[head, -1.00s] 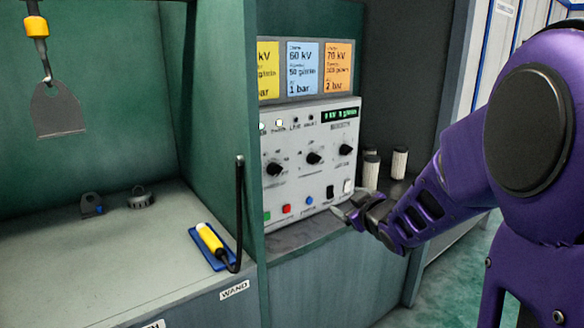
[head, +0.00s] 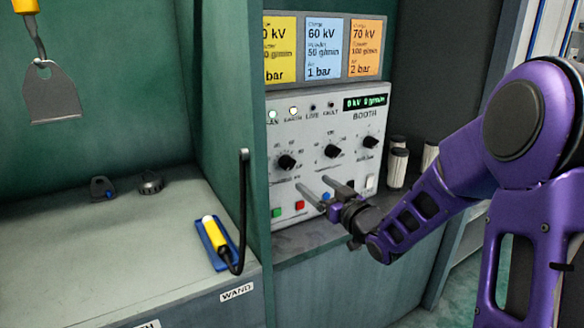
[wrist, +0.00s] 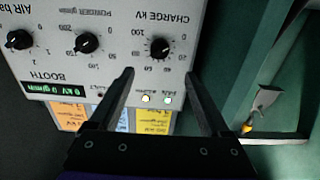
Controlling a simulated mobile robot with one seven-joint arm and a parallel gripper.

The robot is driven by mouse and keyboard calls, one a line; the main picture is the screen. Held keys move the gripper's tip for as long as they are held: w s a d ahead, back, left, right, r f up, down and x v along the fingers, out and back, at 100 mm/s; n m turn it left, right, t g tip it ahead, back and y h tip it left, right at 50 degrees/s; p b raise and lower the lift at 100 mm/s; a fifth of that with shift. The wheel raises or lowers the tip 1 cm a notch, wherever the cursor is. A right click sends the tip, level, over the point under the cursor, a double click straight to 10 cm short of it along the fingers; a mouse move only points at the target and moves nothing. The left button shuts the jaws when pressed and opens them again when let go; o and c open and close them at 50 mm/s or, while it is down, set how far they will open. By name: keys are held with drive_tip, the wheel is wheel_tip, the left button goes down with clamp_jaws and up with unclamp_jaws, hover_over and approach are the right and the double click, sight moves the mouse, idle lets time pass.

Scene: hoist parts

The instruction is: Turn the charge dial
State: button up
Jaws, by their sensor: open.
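The charge dial is a black knob (head: 287,162) at the left of a row on the white booth panel (head: 356,118). In the wrist view, which is upside down, the charge dial (wrist: 160,47) sits under the label CHARGE kV. My gripper (head: 314,184) is open and empty in front of the panel, low and right of the charge dial in the head view. In the wrist view my gripper (wrist: 159,74) has its fingertips apart, with the dial just beyond the gap between them. I see no contact with the dial. The display (head: 366,102) reads 0 kV 0 g/min.
A middle dial (head: 332,151) and a right dial (head: 370,141) share the row. Green (head: 277,212), red (head: 299,205) and blue buttons lie below. Coloured cards (head: 323,48) hang above. A green partition (head: 230,120) stands left; white cylinders (head: 397,168) stand right.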

sight(291, 166)
drive_tip(key=x, duration=1.2)
drive_tip(key=shift+w, duration=0.1)
clamp_jaws()
